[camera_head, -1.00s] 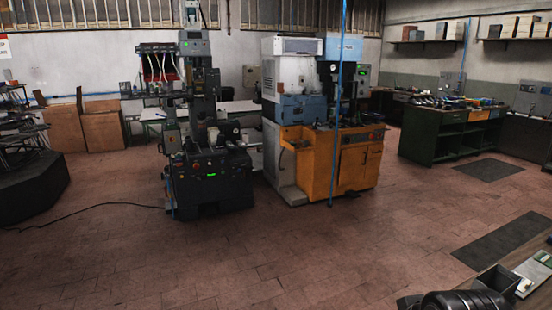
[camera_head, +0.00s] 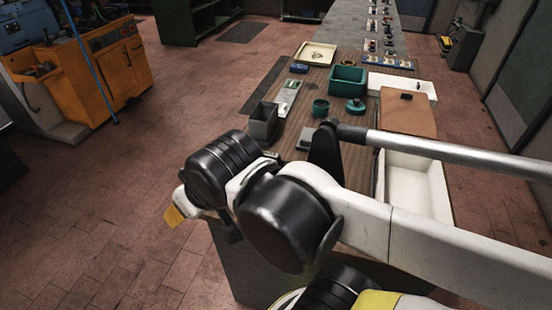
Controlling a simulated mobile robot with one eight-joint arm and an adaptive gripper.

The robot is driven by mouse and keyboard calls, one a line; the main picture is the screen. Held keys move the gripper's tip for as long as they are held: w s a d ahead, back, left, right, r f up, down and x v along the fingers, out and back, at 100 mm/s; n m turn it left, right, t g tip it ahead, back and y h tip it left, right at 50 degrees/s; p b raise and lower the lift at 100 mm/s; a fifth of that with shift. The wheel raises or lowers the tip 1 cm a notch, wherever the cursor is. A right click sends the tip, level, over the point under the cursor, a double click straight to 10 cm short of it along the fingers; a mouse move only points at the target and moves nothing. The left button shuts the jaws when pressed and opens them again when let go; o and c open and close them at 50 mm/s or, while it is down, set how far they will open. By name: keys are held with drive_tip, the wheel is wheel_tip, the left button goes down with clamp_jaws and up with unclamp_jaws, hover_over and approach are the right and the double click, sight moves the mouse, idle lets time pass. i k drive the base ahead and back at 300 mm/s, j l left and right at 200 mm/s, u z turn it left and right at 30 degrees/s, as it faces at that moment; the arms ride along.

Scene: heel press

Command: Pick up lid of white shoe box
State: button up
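A white open-topped box (camera_head: 418,188) stands on the near right of the wooden bench, partly hidden behind my arm. It may be the white shoe box, but I cannot tell for sure. Just beyond it lies a flat brown panel (camera_head: 408,115) with a small black piece on top. This panel may be a lid; its edges do not show whether it covers a box. A shallow white tray (camera_head: 410,84) lies behind the panel. My arm crosses the foreground in front of the bench. The fingers of my gripper cannot be made out.
An orange machine cabinet (camera_head: 90,65) stands left. The floor between is clear.

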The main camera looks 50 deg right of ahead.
sight(375, 80)
drive_tip(key=z, duration=2.55)
